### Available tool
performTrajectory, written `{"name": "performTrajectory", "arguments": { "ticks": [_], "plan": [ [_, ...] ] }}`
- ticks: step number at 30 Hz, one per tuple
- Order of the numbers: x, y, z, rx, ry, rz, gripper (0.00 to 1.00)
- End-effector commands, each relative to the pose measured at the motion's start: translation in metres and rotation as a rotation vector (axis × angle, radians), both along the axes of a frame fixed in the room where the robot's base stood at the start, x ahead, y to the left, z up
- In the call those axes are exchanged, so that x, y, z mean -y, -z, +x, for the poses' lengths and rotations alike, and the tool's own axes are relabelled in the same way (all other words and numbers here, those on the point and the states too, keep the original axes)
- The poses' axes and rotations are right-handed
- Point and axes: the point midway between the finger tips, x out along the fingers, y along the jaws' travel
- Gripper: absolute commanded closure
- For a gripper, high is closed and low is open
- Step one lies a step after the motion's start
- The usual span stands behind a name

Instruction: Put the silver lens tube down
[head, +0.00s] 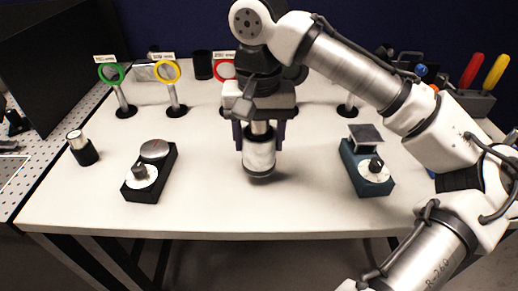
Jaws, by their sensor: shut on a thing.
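The silver lens tube (259,155) is upright, with a bright metal body and a dark lower rim, over the middle of the white table (220,205). My gripper (259,137) points down and is shut on the tube's upper part, with one dark finger on each side. A dark shadow lies close under the tube. I cannot tell whether its bottom touches the table.
A black rotary mount (150,170) stands to the left and a blue one (367,162) to the right. A small black-and-silver cylinder (82,147) is at the far left. Ringed posts, green (111,73) and yellow (167,71), stand behind. The front middle of the table is clear.

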Motion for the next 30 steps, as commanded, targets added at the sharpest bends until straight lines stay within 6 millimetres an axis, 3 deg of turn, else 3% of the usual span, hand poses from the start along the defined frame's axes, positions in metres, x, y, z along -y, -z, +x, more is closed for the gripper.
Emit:
{"name": "performTrajectory", "arguments": {
  "ticks": [6,17,18,22,23,30],
  "plan": [
    [0.000,0.031,0.000,-0.001,0.000,0.001,0.72],
    [0.000,0.036,0.000,-0.001,-0.001,0.002,0.72],
    [0.000,0.037,0.000,-0.001,0.000,0.001,0.42],
    [0.000,0.036,0.000,-0.001,0.000,0.001,0.25],
    [0.000,0.036,0.000,-0.001,0.000,0.001,0.22],
    [0.000,0.036,0.000,-0.001,0.000,0.001,0.22]
  ]
}}
